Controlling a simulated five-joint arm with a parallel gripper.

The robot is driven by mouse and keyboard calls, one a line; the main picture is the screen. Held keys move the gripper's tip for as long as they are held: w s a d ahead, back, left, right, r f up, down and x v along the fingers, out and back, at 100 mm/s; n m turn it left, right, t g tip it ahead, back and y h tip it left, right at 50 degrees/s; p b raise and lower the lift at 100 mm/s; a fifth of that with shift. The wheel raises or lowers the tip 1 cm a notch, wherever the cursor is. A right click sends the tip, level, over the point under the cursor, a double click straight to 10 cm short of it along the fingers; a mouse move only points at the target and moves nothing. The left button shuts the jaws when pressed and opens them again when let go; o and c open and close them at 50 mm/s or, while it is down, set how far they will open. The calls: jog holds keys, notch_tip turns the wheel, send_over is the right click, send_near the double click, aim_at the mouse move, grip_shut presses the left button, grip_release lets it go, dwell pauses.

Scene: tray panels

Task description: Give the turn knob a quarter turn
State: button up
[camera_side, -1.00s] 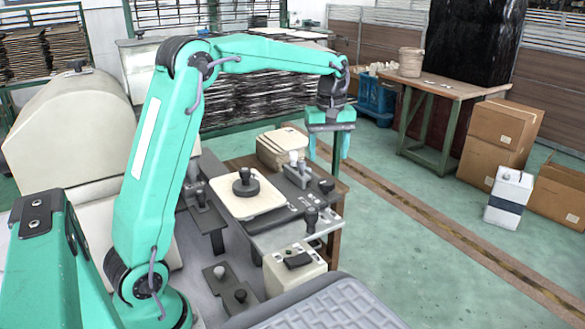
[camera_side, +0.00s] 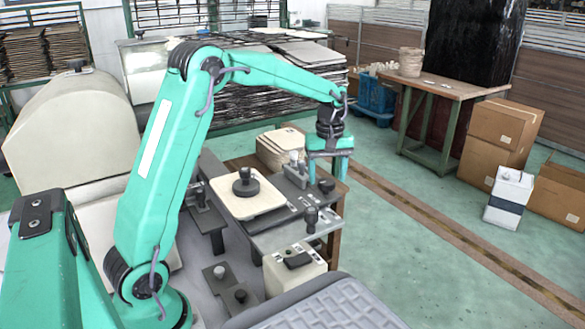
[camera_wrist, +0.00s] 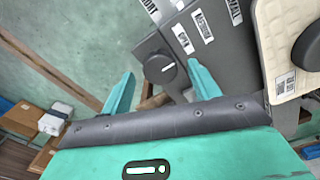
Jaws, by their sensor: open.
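The turn knob (camera_wrist: 160,69) is a round dark knob with a white pointer line on a grey panel. The line slants toward the upper right in the wrist view. It also shows in the side view (camera_side: 326,186) as a black knob near the panel's far right corner. My gripper (camera_side: 329,172) is open and empty, pointing down just over the knob. In the wrist view its two teal fingers (camera_wrist: 160,74) lie on either side of the knob. I cannot tell whether either finger touches it.
A white panel with a big black knob (camera_side: 246,183) lies left of the turn knob. A grey lever (camera_side: 295,160) stands close beside my gripper. A black-headed lever (camera_side: 311,214) stands nearer the camera.

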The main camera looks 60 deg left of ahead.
jog(key=shift+f, duration=0.65)
jog(key=c, duration=1)
jog(key=shift+o, duration=0.2)
jog(key=shift+m, duration=0.4)
